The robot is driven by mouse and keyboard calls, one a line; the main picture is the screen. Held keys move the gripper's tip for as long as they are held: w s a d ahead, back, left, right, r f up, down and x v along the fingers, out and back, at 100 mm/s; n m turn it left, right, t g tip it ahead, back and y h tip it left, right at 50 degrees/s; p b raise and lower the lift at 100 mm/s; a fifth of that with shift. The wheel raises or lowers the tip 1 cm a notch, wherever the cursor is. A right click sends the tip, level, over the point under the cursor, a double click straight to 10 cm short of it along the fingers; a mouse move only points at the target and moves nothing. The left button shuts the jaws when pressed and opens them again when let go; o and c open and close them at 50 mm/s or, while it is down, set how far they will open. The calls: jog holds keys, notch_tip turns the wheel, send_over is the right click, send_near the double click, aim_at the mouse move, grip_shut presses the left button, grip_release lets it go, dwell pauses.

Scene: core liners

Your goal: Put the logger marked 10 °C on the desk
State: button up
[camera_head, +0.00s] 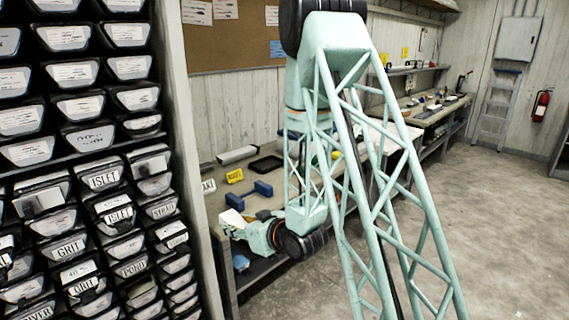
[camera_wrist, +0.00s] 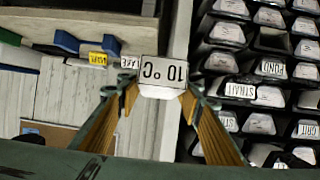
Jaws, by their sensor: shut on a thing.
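The logger marked 10 °C (camera_wrist: 163,72) is a small white block with its label upside down in the wrist view. My gripper (camera_wrist: 160,92) is shut on it, with one finger on each side. In the head view my gripper (camera_head: 240,226) is at the front edge of the desk (camera_head: 222,207), at its near left end. A white shape there may be the logger, but its label cannot be read. In the wrist view the desk is at the left, beyond the held logger. I cannot tell how high the logger is held.
A yellow card (camera_head: 234,176), a white lettered card (camera_head: 208,186), a blue object (camera_head: 263,188) and a black tray (camera_head: 265,164) are on the desk. A rack of labelled liners (camera_head: 85,190) stands close at the left. The floor (camera_head: 500,220) at the right is clear.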

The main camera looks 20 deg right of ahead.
jog(key=w+f, duration=0.2)
jog(key=w, duration=1.2)
jog(key=w+f+g, duration=0.1)
jog(key=w, duration=1.3)
jog(key=shift+w+a+f+g+p, duration=0.25)
jog(key=shift+f+g+p, duration=0.1)
jog(key=shift+p, duration=0.1)
jog(key=shift+f, duration=0.1)
jog(key=shift+f+b, duration=0.4)
jog(key=shift+f, duration=2.6)
jog(key=shift+f, duration=1.9)
jog(key=shift+f+b, duration=0.15)
jog(key=shift+b, duration=0.2)
jog(key=o, duration=0.9)
